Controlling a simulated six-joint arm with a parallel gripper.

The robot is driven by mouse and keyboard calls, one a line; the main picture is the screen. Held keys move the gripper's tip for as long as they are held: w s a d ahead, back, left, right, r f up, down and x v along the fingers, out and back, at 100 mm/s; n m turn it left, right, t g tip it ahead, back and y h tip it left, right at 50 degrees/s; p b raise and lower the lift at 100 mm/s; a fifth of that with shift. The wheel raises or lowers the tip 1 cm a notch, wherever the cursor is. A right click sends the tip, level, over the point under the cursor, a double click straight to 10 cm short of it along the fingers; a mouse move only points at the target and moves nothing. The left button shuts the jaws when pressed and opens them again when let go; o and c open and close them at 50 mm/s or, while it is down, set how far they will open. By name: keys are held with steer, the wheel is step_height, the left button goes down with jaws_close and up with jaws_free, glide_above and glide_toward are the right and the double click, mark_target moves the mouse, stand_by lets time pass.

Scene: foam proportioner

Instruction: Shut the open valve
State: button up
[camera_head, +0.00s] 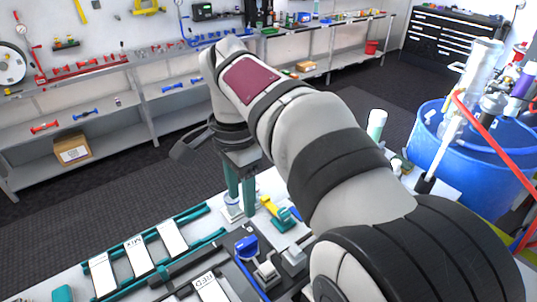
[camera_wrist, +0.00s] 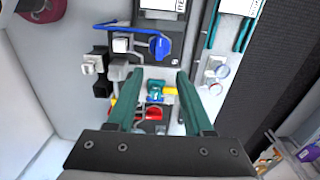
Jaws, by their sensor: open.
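My gripper (camera_wrist: 160,74) is open and empty, its teal fingers apart. In the head view my gripper (camera_head: 240,190) points down above the bench, behind the valves. A teal-bodied valve with a yellow handle (camera_head: 269,206) sits to its right; in the wrist view this valve (camera_wrist: 157,90) shows between the fingers, below the tips. A blue-handled part (camera_head: 246,246) stands nearer the head camera; in the wrist view it (camera_wrist: 161,47) lies beyond the fingertips. A red handle (camera_wrist: 153,114) shows between the fingers, nearer the palm. I cannot tell which valve is open.
Teal rails with white labelled cards (camera_head: 139,256) lie at the left of the bench. A blue barrel (camera_head: 460,150) with a red hose stands at the right. Shelves (camera_head: 130,110) line the back wall.

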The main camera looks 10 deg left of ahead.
mark_target(246, 242)
step_height(246, 242, down, 13)
steer(key=shift+f, duration=0.15)
jaws_close()
